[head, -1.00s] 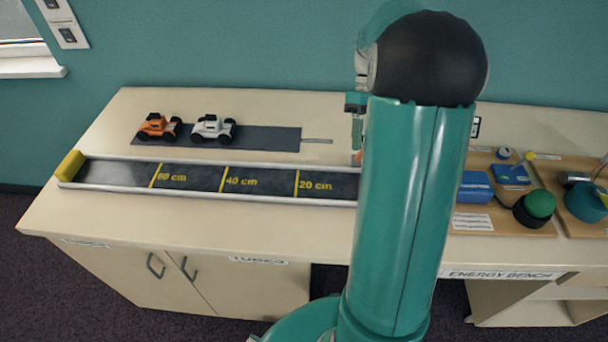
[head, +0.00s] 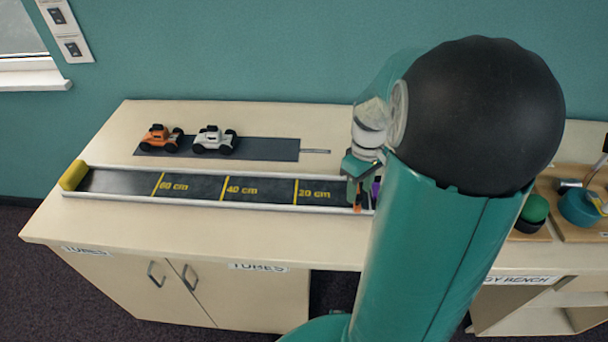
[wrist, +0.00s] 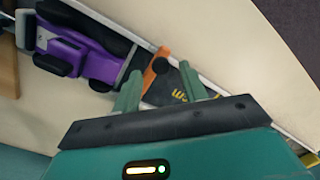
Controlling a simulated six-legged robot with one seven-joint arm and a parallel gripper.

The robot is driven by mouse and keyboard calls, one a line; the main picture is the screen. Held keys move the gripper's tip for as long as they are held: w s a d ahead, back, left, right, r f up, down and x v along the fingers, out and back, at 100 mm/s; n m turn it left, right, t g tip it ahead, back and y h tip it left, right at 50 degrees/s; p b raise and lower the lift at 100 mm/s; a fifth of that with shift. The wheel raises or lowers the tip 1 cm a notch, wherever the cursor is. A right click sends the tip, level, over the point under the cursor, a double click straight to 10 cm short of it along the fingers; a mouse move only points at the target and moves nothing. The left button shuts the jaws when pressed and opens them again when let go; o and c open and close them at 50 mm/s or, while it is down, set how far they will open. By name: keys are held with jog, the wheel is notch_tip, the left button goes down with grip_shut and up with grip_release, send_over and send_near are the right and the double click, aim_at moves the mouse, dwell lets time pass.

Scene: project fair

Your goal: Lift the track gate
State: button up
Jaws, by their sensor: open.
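The track gate (wrist: 155,66) is an orange bar with a dark round spot, standing across the track in the wrist view. My gripper (wrist: 160,72) is open, its two green fingers on either side of the gate's near end. I cannot tell whether they touch it. In the head view my gripper (head: 361,182) is low over the right end of the track (head: 262,204), and a sliver of orange shows there. A purple car (wrist: 85,55) sits on the track just left of the gate in the wrist view. My arm hides the track's right end in the head view.
An orange car (head: 160,138) and a white car (head: 214,140) stand on a dark mat (head: 270,149) behind the track. A yellow stop (head: 74,175) closes the track's left end. The energy bench items are at the right, partly behind my arm.

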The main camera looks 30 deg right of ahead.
jog(key=shift+s+a+f+t+h, duration=0.2)
jog(key=shift+s+f+t+h, duration=0.15)
jog(key=shift+f+t, duration=0.2)
notch_tip(320, 180, up, 14)
jog(key=s+a+r+m+t, duration=0.1)
jog(key=s+a+r+t, duration=0.1)
jog(key=a, duration=1.4)
jog(key=shift+a+r+t+h, duration=0.25)
jog(key=shift+t+h, duration=0.1)
jog(key=shift+t, duration=0.5)
jog(key=shift+w, duration=0.1)
jog(key=w+d+f+n+g, duration=0.1)
jog(key=d+g, duration=0.1)
jog(key=d, duration=0.6)
jog(key=w+d+f+g, duration=0.1)
jog(key=d+f+g, duration=0.1)
jog(key=d, duration=0.7)
jog(key=shift+y, duration=0.4)
jog(key=f, duration=1.3)
jog(key=shift+a+f, duration=0.2)
jog(key=shift+f, duration=0.15)
